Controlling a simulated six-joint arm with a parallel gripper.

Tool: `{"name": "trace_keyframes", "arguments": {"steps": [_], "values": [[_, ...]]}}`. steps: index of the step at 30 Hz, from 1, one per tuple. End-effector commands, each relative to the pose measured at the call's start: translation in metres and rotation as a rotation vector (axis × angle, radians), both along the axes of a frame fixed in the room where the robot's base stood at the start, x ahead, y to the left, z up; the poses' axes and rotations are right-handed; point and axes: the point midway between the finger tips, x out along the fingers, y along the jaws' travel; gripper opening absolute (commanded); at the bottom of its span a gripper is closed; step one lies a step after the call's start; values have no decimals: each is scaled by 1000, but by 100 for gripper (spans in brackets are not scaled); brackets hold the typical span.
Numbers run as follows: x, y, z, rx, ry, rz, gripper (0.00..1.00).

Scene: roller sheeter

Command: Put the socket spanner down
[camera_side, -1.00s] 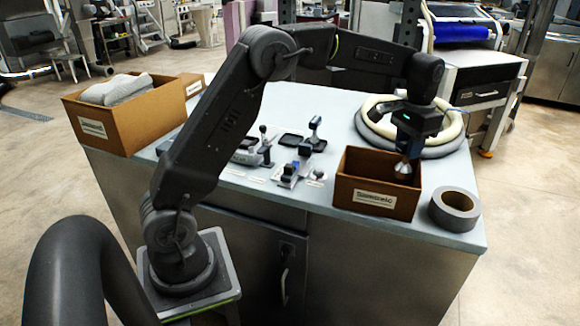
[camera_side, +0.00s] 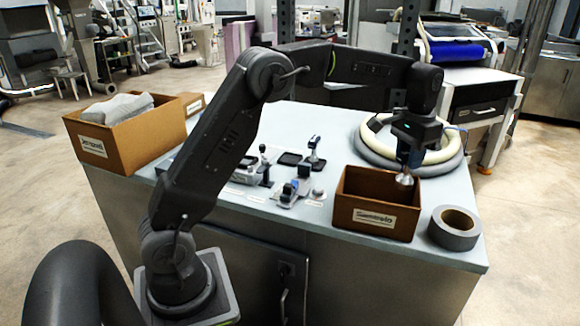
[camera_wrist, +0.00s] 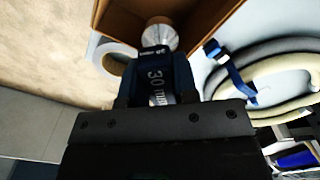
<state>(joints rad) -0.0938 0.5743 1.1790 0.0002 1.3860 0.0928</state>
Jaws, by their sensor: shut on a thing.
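The socket spanner (camera_wrist: 156,88) has a dark blue body marked "30 mm" and a silver, flared socket end (camera_side: 404,180). My gripper (camera_side: 410,155) is shut on its body and holds it upright, socket end down. In the side view the socket end appears over the right rear part of the small open cardboard box (camera_side: 350,215). In the wrist view the spanner lies between my two fingers (camera_wrist: 157,82), with the silver end pointing to the box opening (camera_wrist: 195,15). How far it is above the box floor is hard to tell.
A grey tape roll (camera_side: 455,228) lies right of the box, near the table edge. A coiled hose (camera_side: 440,160) lies behind the box. Several small tools and dark trays (camera_side: 289,158) stand left of the box. A larger box (camera_side: 155,145) with grey contents is far left.

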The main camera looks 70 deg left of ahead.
Motion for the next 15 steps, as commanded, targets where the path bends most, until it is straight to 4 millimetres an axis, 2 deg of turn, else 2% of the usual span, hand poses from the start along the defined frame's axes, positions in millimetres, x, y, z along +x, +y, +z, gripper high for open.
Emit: {"name": "trace_keyframes", "arguments": {"steps": [1, 5, 11, 15], "values": [[1, 0, 16, 0, -8, 0, 0], [0, 0, 44, 0, -6, 0, 0], [0, 0, 70, 0, -4, 0, 0], [-3, 30, 69, 0, 0, 47, 0]]}}
